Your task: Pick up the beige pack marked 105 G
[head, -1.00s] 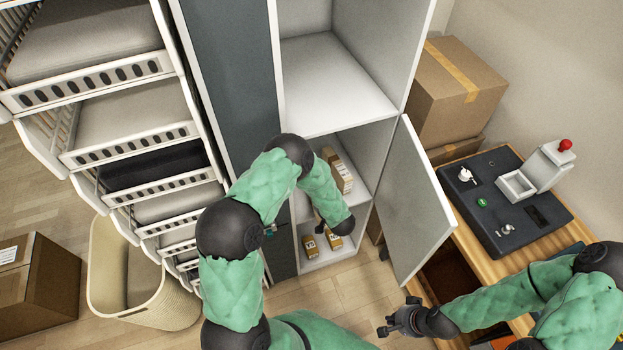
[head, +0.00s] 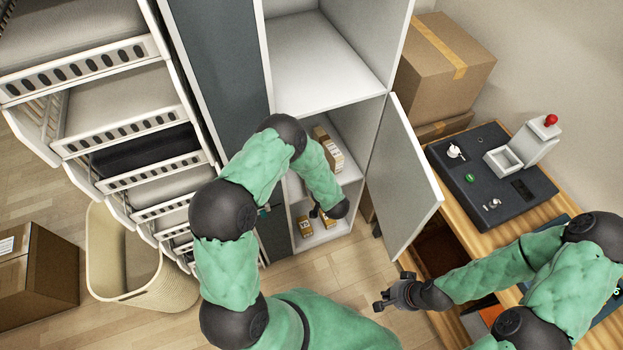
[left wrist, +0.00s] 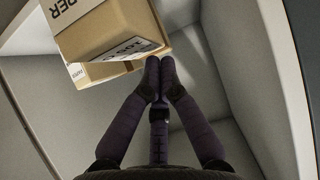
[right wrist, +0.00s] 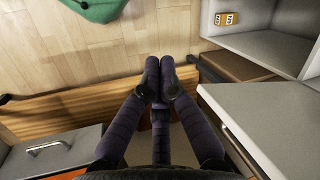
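Several beige packs lie in the open cabinet: some on the middle shelf (head: 329,148), others on the bottom (head: 304,226). In the left wrist view a beige pack (left wrist: 105,38) with a "PAPER" label fills the upper left, and another pack (left wrist: 95,72) is partly behind it. A smaller label there is upside down; I cannot surely read 105 G. My left gripper (left wrist: 160,65) is shut, its tips close to the near pack's lower edge, with nothing seen between them. In the head view my forearm mostly hides it. My right gripper (head: 379,304) is shut and empty, outside the cabinet (right wrist: 159,65).
The cabinet door (head: 405,180) stands open on the right. Beyond it are a wooden table with a dark control panel (head: 490,185) and cardboard boxes (head: 445,65). Stacked bins (head: 120,110) and a basket (head: 140,255) stand left. Floor in front of the cabinet is clear.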

